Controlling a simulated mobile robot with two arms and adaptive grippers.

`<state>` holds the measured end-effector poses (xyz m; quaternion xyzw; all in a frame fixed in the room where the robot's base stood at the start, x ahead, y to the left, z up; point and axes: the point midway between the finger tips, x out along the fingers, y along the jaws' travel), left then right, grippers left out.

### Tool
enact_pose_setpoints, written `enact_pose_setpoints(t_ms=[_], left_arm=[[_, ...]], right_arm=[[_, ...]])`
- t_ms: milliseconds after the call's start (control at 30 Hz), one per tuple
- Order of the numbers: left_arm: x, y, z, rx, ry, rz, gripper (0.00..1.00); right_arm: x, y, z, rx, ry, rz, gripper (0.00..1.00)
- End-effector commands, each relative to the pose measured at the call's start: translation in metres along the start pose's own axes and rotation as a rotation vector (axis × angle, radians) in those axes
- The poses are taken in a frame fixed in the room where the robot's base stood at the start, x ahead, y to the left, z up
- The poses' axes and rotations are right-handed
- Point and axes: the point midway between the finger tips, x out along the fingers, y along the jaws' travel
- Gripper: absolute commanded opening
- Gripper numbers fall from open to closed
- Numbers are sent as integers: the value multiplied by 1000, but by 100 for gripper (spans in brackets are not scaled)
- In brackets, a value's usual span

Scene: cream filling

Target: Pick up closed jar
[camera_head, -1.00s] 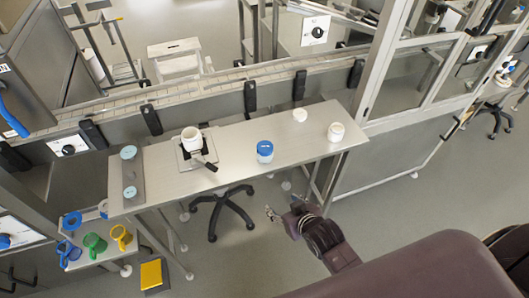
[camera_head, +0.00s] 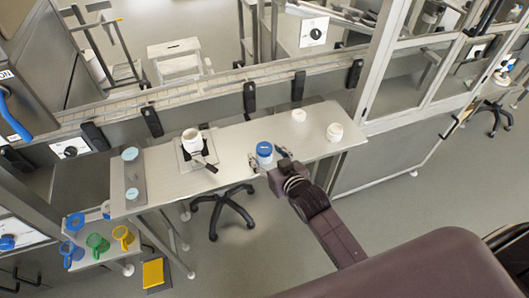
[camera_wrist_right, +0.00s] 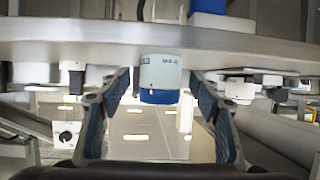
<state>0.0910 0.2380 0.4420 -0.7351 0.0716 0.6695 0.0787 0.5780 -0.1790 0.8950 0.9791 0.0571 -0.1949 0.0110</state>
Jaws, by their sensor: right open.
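The closed jar, white with a blue lid (camera_head: 264,149), stands upright near the front edge of the steel table (camera_head: 230,143). My right gripper (camera_head: 268,158) is at the front edge beside the jar, open, with its fingers spread to either side of it. In the right wrist view, which looks upside down, the jar (camera_wrist_right: 161,70) shows between the tips of the two open fingers, with a gap on both sides. It is not gripped. My left gripper is not in view.
A conveyor (camera_head: 215,88) runs behind. Coloured mugs (camera_head: 97,243) stand on a low shelf at lower left.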

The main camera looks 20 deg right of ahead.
Motion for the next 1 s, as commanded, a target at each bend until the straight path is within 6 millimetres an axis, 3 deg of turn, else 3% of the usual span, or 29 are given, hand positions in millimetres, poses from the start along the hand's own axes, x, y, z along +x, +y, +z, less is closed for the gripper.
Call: enact_pose_setpoints(t_ms=[133, 400, 833, 1000], left_arm=[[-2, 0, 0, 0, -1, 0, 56], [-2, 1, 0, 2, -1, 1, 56], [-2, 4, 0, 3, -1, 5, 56], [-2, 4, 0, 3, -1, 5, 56]], right_arm=[[12, 0, -1, 0, 0, 0, 58], [14, 0, 0, 0, 0, -1, 58], [14, 0, 0, 0, 0, 0, 11], [14, 0, 0, 0, 1, 0, 10]])
